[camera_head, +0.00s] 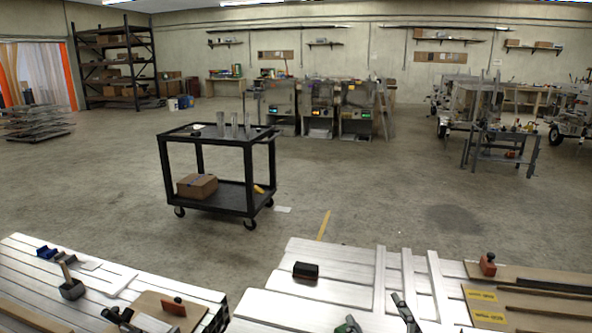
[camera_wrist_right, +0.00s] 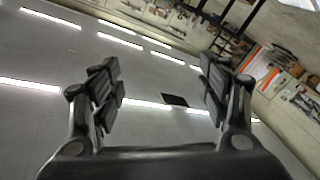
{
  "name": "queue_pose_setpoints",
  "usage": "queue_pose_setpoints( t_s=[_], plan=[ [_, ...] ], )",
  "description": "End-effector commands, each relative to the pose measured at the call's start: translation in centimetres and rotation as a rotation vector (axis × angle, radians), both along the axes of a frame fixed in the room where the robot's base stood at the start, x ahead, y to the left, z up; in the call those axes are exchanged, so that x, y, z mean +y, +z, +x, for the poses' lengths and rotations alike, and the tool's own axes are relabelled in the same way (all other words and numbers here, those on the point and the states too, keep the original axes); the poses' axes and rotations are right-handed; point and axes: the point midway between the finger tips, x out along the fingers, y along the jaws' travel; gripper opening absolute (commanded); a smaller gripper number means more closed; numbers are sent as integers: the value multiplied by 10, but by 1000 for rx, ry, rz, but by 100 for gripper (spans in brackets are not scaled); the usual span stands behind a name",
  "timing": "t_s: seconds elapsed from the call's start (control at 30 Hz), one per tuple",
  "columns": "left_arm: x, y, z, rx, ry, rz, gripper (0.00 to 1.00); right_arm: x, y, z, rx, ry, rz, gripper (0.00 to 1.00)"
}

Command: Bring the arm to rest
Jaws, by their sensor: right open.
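My right gripper (camera_wrist_right: 158,64) is open and empty in the right wrist view, its two dark fingers spread well apart. Beyond the fingers are the ceiling with its light strips and, on the right, a wall with shelving, so the gripper points upward. In the head view, dark shapes at the bottom edge look like the fingertips of the right gripper (camera_head: 377,319), above the slatted bench; the rest of that arm is out of frame.
Two slatted aluminium benches (camera_head: 342,287) (camera_head: 190,291) stand close in front, with a gap between them. A mallet (camera_head: 71,288) and a black block (camera_head: 305,270) lie on them. A black cart (camera_head: 218,191) with a cardboard box (camera_head: 197,186) stands beyond, with open floor around it.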

Motion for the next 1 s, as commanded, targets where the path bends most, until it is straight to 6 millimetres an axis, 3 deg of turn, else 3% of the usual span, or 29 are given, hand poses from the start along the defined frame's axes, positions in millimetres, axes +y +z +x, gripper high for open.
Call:
queue_pose_setpoints(
  t_s=[0.03,0.1,0.2,0.3,0.5,0.67,0.8,1.0],
  plan=[
    [0,0,0,0,0,0,40,-16,-33,-13,129,-53,47,70],
    [0,0,0,-1,0,0,40,-34,-78,-37,313,-120,106,70],
    [0,0,0,-1,0,0,40,-49,-133,-81,560,-189,170,70],
    [0,0,0,0,0,0,40,-55,-172,-126,765,-229,214,70],
    [0,0,0,0,0,0,40,-55,-216,-207,1077,-265,267,70],
    [0,0,0,1,-1,0,40,-50,-233,-267,1289,-271,293,70],
    [0,0,0,1,-1,0,40,-49,-271,-252,1290,-273,286,70],
    [0,0,-1,2,-1,1,40,-47,-333,-246,1315,-275,280,70]
  ],
)
